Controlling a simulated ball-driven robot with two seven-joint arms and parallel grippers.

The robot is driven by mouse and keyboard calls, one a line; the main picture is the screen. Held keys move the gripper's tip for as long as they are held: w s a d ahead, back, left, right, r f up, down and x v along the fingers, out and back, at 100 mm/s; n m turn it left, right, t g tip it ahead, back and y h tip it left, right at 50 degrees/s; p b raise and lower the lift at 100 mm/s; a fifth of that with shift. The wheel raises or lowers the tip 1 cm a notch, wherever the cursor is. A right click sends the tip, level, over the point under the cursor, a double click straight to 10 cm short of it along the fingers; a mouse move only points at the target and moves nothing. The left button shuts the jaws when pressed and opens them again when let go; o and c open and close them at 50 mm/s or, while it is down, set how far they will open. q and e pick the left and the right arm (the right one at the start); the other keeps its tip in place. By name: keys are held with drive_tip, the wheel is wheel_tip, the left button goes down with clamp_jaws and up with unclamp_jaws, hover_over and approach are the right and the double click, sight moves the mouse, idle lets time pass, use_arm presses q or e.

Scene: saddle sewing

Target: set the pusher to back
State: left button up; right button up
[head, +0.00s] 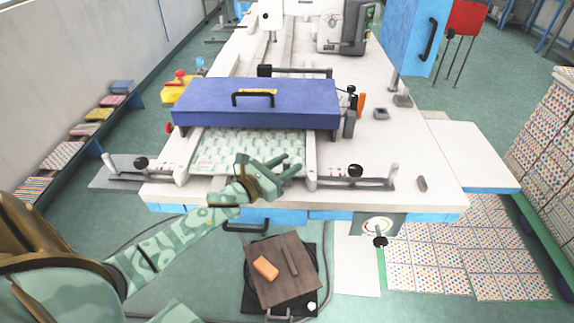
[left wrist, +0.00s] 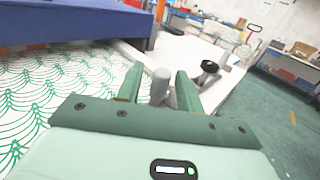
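My left gripper (head: 288,168) is over the front of the white machine table, beside the right white rail (head: 311,160). Its fingers point right. In the left wrist view, the two green fingers (left wrist: 160,90) stand apart on either side of a pale grey upright post (left wrist: 160,84). Narrow gaps show beside the post, and no firm grip is visible. The post is hidden by my gripper in the head view. I cannot tell for certain which part is the pusher. A green-patterned sheet (head: 225,148) lies between the rails. My right gripper is not in view.
A blue cover with a handle (head: 255,105) spans the rails behind my gripper. Black knobs stand on slotted bars at the front left (head: 141,163) and front right (head: 355,170). A brown board with an orange block (head: 265,267) is below the front edge.

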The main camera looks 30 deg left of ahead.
use_arm(q)
drive_tip(key=shift+w+d, duration=0.1)
drive_tip(key=shift+w, duration=0.05)
clamp_jaws()
drive_tip(key=s+d, duration=0.1)
drive_tip(key=s+d+p, duration=0.1)
drive_tip(key=s, duration=0.1)
drive_tip(key=shift+s+d, duration=0.1)
drive_tip(key=shift+s, duration=0.2)
drive_tip(key=shift+f, duration=0.1)
drive_tip(key=shift+c, duration=0.4)
unclamp_jaws()
drive_tip(key=shift+o, duration=0.4)
drive_tip(key=shift+s, duration=0.1)
